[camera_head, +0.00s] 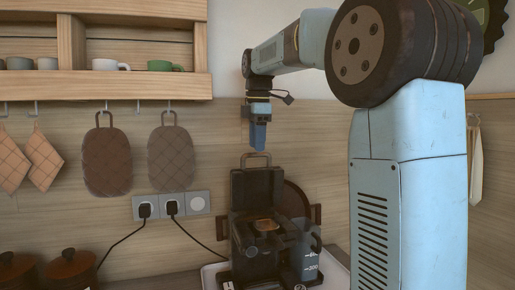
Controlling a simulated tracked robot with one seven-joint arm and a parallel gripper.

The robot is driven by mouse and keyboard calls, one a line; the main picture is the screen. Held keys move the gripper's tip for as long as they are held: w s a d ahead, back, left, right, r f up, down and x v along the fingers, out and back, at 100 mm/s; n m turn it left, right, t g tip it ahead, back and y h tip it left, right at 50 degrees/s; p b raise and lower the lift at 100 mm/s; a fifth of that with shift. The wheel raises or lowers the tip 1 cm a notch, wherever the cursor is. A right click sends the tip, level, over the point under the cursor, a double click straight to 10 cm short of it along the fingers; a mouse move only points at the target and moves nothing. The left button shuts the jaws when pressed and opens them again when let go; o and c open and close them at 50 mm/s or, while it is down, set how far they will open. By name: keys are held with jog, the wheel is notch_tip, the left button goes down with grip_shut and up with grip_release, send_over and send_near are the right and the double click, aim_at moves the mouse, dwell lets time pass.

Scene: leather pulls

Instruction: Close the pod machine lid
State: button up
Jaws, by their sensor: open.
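The pod machine (255,250) is dark and stands on the counter at the lower middle of the head view. Its lid (257,186) is raised upright at the back, with a loop handle (256,158) at its top edge. A brownish round part shows in the machine's open top. My gripper (259,148) hangs from my arm and points down, just above the lid's handle. It looks apart from the handle, but the depth between them is hard to judge. The gripper is open and holds nothing that I can see.
A round dark board (294,203) leans behind. Two plugs with cables sit in the wall socket (172,206). Brown pots (70,268) stand at left. Mitts hang below the shelf (150,86).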

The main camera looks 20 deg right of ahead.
jog(key=shift+w+f, duration=0.1)
jog(key=shift+f, duration=1)
jog(key=shift+c, duration=0.2)
grip_shut()
